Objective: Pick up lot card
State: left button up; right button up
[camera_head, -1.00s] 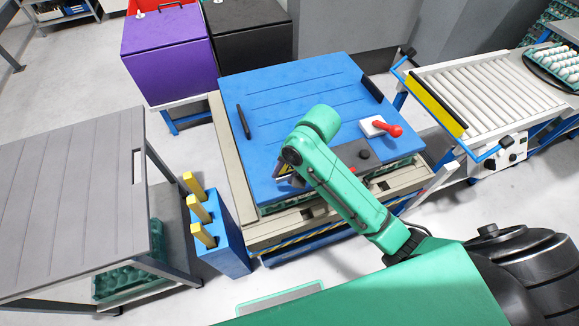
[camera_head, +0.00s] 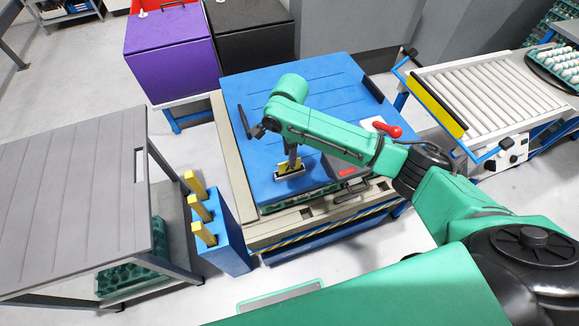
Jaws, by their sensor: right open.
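No item can be clearly identified as the lot card. My right gripper (camera_head: 289,168) is over the near edge of the blue tabletop (camera_head: 325,85), pointing down, its yellow finger parts spread apart. A small pale, dark-edged rectangle shows right at the fingers; I cannot tell whether it is a card or part of the gripper. Nothing is clearly held. My green right arm crosses the tabletop and hides part of it. My left gripper is not in view.
A red-handled tool (camera_head: 388,129) lies on the tabletop's right side. A blue box (camera_head: 222,238) with yellow upright pieces stands at left, beside a grey table (camera_head: 70,190). A roller conveyor (camera_head: 495,95) is at right. Purple (camera_head: 170,55) and black bins stand behind.

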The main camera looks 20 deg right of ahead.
aim_at(284, 169)
jog(key=f, duration=0.4)
jog(key=shift+s+a+f, duration=0.1)
jog(key=shift+s, duration=0.2)
grip_shut()
